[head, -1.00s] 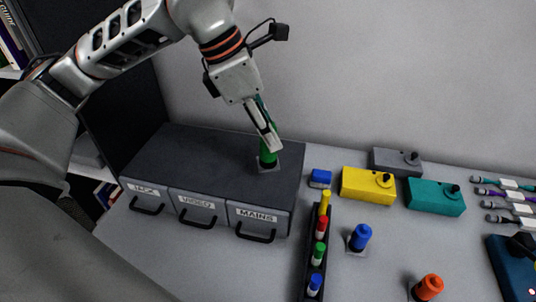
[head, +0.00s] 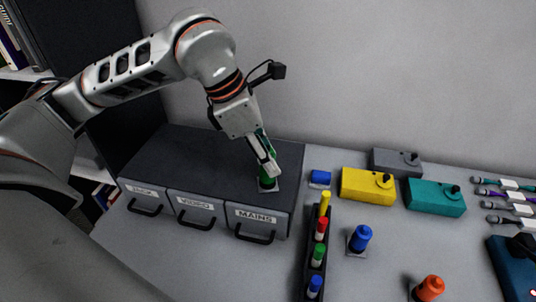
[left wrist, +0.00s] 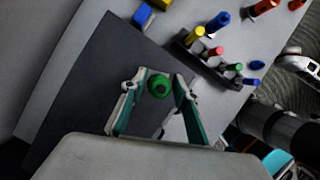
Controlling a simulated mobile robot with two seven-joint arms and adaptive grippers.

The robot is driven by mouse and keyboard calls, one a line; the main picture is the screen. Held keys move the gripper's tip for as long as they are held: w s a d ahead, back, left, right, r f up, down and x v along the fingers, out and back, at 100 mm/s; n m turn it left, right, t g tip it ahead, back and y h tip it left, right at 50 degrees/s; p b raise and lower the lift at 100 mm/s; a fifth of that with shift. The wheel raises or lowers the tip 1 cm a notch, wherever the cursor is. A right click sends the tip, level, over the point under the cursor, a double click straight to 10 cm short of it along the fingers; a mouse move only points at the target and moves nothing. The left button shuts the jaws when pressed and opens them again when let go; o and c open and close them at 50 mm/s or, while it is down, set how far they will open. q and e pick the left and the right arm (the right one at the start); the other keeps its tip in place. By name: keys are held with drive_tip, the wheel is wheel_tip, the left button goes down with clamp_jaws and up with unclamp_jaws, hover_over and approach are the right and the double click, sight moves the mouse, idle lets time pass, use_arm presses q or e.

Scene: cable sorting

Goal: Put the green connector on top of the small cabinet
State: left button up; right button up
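The green connector (head: 267,174), a green cylinder on a pale square base, is at the right front part of the small cabinet's dark top (head: 200,150). Whether its base touches the top or hovers just above it, I cannot tell. My left gripper (head: 271,166) points down at it, with its fingers on either side. The cabinet front has drawers labelled JACK, VIDEO and MAINS.
Right of the cabinet are a small blue block (head: 320,178), a black rack (head: 309,262) of coloured plugs, and yellow (head: 367,186) and teal (head: 435,197) boxes. A blue connector (head: 360,238) and an orange one (head: 429,288) stand farther right. The cabinet's left top is clear.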

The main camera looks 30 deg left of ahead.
use_arm(q)
drive_tip(key=shift+r, duration=0.15)
drive_tip(key=shift+a+r, duration=0.15)
drive_tip(key=shift+r, duration=0.25)
drive_tip(key=v, duration=1.1)
drive_tip(key=shift+s+r, duration=0.1)
drive_tip(key=shift+r, duration=0.05)
drive_tip(key=shift+s, duration=0.1)
